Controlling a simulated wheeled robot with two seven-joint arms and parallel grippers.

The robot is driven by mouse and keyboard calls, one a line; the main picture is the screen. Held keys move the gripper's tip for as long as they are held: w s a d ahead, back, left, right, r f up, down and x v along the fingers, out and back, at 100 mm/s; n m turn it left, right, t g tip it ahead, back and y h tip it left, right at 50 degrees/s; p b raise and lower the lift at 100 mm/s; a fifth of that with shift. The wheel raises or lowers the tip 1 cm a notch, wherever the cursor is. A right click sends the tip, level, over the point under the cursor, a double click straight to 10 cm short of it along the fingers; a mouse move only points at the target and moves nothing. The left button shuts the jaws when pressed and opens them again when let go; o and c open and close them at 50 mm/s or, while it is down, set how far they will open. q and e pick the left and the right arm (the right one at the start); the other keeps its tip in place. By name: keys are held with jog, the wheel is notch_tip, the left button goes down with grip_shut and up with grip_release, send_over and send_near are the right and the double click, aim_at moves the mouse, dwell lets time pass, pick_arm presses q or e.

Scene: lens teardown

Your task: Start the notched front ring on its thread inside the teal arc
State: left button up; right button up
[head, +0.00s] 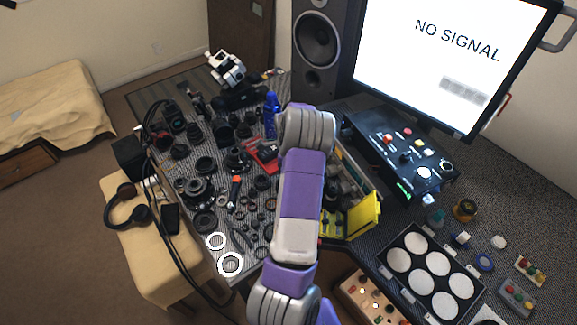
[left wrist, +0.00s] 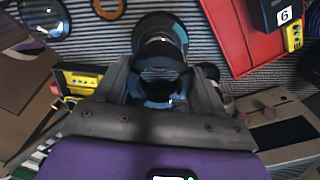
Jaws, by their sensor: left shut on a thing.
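My left gripper (left wrist: 163,92) is in the left wrist view, its two grey fingers closed around a dark round part (left wrist: 160,58). This part is probably the notched front ring, but its notches cannot be made out. Just beyond it stands a dark lens barrel (left wrist: 150,25), with a teal arc (left wrist: 182,34) along its right rim. The held part overlaps the barrel in this view; I cannot tell whether they touch. In the head view my purple and white arm crosses the middle and hides the gripper and the work spot. My right gripper is not seen.
In the left wrist view a red tray (left wrist: 245,45) lies at the right, with a black box marked 6 (left wrist: 284,14). An amber-edged ring (left wrist: 108,8) and a glass lens (left wrist: 45,16) lie at upper left. In the head view many lens parts crowd the bench left of my arm.

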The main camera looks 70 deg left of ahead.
pick_arm(q)
jog(key=shift+f+b, duration=0.4)
jog(key=shift+f, duration=0.45)
notch_tip(320, 180, down, 3)
jog(key=b, duration=0.3)
jog(key=shift+w+f, duration=0.1)
jog(key=shift+f+b, duration=0.25)
jog(key=shift+b, duration=0.3)
jog(key=shift+r, duration=0.15)
dwell(0.6)
jog(key=shift+f+b, duration=0.35)
jog(key=shift+b, duration=0.3)
dwell(0.7)
jog(key=o, duration=1.1)
